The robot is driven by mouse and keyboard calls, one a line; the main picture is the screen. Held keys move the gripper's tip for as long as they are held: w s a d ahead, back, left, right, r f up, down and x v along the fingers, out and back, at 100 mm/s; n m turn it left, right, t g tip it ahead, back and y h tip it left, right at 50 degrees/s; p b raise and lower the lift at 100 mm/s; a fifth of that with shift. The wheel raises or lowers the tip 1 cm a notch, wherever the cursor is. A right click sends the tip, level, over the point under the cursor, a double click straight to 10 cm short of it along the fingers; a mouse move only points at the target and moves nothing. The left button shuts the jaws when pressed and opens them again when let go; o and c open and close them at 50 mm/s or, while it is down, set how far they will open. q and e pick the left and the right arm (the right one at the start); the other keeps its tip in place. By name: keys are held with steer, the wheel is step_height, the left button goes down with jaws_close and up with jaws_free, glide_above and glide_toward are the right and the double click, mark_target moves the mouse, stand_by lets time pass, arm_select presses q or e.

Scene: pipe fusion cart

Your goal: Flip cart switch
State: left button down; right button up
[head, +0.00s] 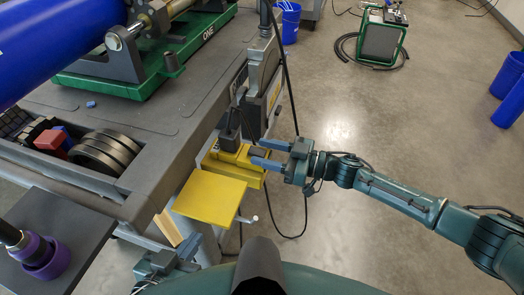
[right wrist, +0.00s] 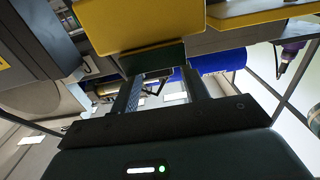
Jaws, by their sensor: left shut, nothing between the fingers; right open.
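A yellow switch box (head: 232,161) is fixed to the right side of the cart, with a yellow flap (head: 208,198) standing out in front of it. My right gripper (head: 262,153) is open at the box's right end. Its two blue-grey fingers point left, and a small dark block (head: 257,151) shows between them; I cannot tell if they touch it. In the right wrist view, the fingers (right wrist: 161,90) reach toward a yellow part (right wrist: 140,22) with a dark underside. The switch itself cannot be made out clearly. My left gripper (head: 155,268) is shut and empty, low beside the cart.
The grey cart (head: 170,105) carries a green fusion machine (head: 130,80) and a blue pipe (head: 50,40). A black plug (head: 229,141) and hanging cables (head: 290,90) are close to the box. A dark side shelf (head: 75,235) is at lower left.

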steer(key=shift+w+a, duration=0.2)
steer(key=shift+a, duration=0.4)
steer(key=shift+c, duration=0.5)
